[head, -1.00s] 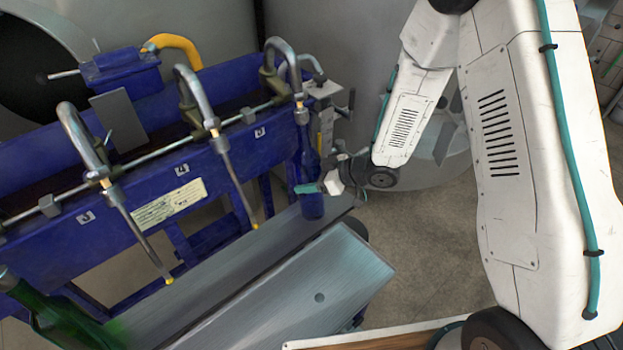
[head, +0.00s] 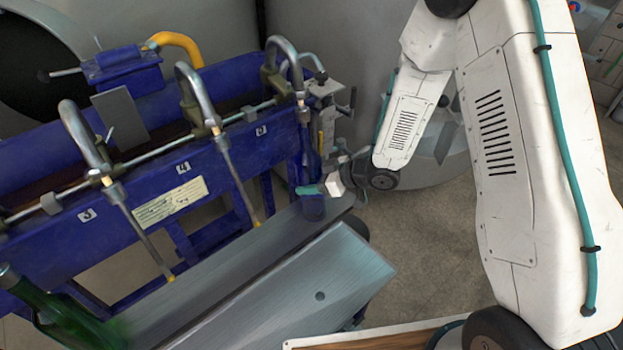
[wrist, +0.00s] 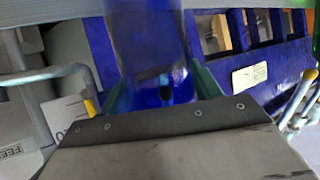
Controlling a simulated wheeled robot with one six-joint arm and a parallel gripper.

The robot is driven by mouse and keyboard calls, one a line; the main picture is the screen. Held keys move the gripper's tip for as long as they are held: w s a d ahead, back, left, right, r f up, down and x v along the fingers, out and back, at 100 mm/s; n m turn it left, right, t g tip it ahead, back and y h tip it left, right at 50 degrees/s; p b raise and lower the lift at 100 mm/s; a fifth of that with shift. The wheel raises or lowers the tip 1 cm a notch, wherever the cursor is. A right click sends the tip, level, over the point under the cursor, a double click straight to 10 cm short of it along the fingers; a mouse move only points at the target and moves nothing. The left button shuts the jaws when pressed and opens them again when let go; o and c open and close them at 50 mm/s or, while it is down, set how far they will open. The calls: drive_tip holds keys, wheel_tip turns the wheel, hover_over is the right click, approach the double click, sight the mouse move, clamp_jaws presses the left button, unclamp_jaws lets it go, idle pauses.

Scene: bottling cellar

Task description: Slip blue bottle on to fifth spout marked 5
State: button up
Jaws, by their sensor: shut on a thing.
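The blue bottle (head: 313,208) stands roughly upright at the right end of the filling rack, above the end of the grey ledge. My gripper (head: 311,189) is shut on its lower body from the right. The bottle also fills the upper middle of the wrist view (wrist: 150,45), between the teal fingers of my gripper (wrist: 160,80). The fifth spout (head: 282,48) is the curved metal one right of the label 5 (head: 261,131). Its lower end comes down at the bottle's neck. Its tube below there is not distinct, so I cannot tell how far it is inside.
Spouts three (head: 78,130) and four (head: 190,85) hang to the left, with thin tubes ending in yellow tips. A grey ledge (head: 225,260) runs below them. A green bottle (head: 60,320) lies tilted at the lower left. A valve block (head: 328,95) sits just right of the fifth spout.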

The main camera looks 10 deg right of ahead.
drive_tip(key=shift+f, duration=0.4)
drive_tip(key=o, duration=1.4)
drive_tip(key=shift+c, duration=0.2)
